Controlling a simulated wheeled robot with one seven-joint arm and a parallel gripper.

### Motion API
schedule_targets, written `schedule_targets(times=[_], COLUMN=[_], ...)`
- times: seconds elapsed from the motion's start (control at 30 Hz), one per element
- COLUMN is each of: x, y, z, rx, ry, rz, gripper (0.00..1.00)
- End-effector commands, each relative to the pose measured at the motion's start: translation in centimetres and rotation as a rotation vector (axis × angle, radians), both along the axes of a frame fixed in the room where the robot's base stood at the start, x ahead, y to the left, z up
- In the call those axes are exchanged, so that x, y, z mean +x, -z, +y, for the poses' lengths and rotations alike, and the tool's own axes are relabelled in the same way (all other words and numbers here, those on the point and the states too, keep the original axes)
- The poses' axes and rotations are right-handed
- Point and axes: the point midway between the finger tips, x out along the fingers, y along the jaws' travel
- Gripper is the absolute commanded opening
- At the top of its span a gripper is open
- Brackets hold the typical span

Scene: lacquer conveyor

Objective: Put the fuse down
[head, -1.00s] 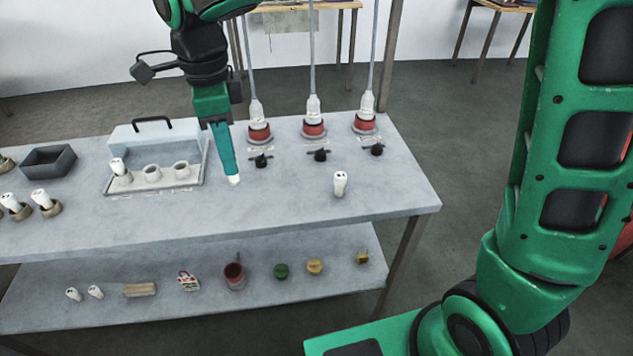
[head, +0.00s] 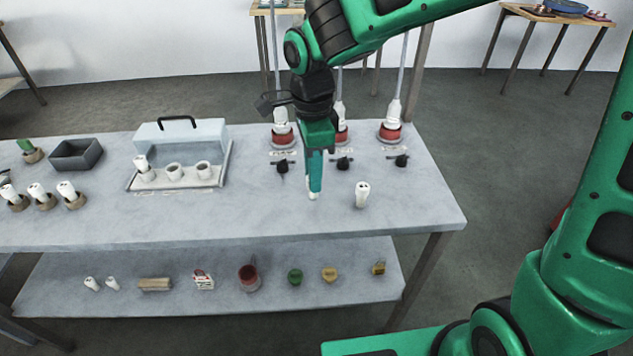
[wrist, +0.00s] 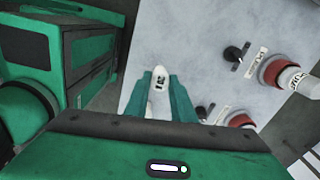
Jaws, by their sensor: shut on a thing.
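My gripper (head: 314,186) points down over the front middle of the tabletop (head: 260,215). It is shut on a white fuse (wrist: 160,82), which shows between the two teal fingers in the wrist view. In the head view only the white lower end of this fuse (head: 313,196) shows below the fingers. I cannot tell whether that end touches the table. Another white fuse (head: 362,194) stands upright on the table, a little to the right of my gripper and apart from it.
Red-based lamps (head: 391,132) and black rotary switches (head: 401,160) line the back right. Further left are a dark tray (head: 76,154) and fuses in round cups. The front right tabletop is clear.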

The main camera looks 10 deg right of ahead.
Motion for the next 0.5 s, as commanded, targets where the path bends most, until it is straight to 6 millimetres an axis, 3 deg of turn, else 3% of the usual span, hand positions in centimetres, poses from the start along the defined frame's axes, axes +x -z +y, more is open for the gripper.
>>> schedule_targets(times=[0.2,0.5], x=[0.0,0.0], y=[2.9,3.3], z=[0.0,0.0], rx=[0.0,0.0], ry=[0.0,0.001], rz=[0.002,0.0], gripper=[0.0,0.0])
